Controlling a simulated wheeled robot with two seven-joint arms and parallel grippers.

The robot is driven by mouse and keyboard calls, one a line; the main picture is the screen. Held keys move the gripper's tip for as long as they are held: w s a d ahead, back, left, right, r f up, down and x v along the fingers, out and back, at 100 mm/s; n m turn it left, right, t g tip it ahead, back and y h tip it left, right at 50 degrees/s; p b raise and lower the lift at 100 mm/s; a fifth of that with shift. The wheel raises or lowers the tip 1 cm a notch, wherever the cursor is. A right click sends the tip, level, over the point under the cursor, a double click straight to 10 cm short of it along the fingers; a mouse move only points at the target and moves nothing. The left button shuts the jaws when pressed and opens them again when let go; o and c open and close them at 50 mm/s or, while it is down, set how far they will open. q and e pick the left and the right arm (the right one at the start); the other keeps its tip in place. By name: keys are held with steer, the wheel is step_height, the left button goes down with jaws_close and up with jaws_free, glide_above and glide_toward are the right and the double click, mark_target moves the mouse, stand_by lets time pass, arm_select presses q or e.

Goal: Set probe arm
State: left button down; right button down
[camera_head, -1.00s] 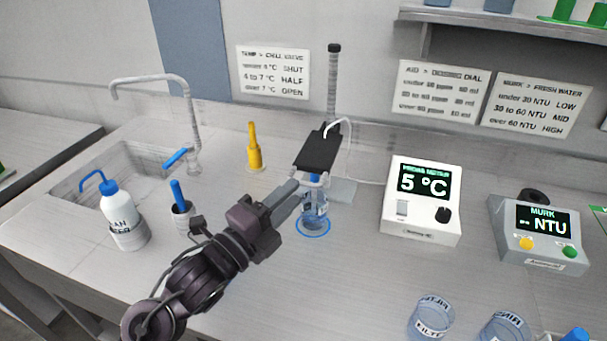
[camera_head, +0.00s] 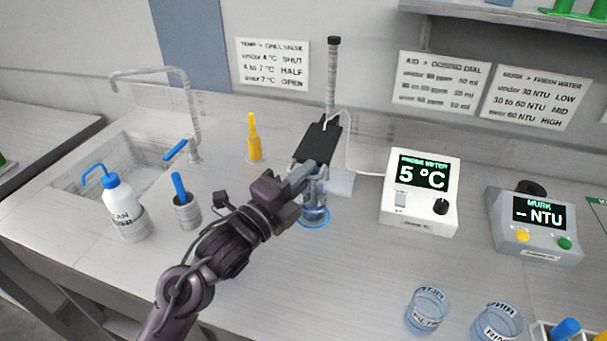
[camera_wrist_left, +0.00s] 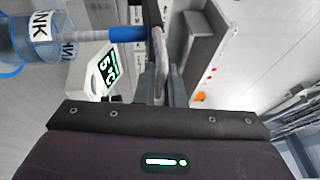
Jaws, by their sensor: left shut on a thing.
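The probe arm (camera_head: 318,142) is a black plate on an upright ribbed post (camera_head: 332,75) with a pale base (camera_head: 342,182). My left gripper (camera_head: 313,171) is at its front edge, shut on a grey loop handle (camera_wrist_left: 159,60) there. In the head view the beaker (camera_head: 314,212) stands under the arm on a blue ring, partly hidden by my gripper. How deep the rod sits is unclear.
The probe meter (camera_head: 420,192) reads 5 °C, right of the stand. A MURK meter (camera_head: 535,228) stands farther right. Clear beakers (camera_head: 427,311) are at front right. A yellow bottle (camera_head: 254,138), blue-handled cup (camera_head: 186,210), wash bottle (camera_head: 122,200) and sink are left.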

arm_select(q)
step_height(320, 180, up, 10)
steer(key=p, duration=0.5)
steer(key=shift+p, duration=0.35)
steer(key=c, duration=1.6)
jaws_free()
steer(key=shift+c, duration=0.2)
steer(key=shift+o, duration=0.5)
steer(key=shift+f, duration=0.15)
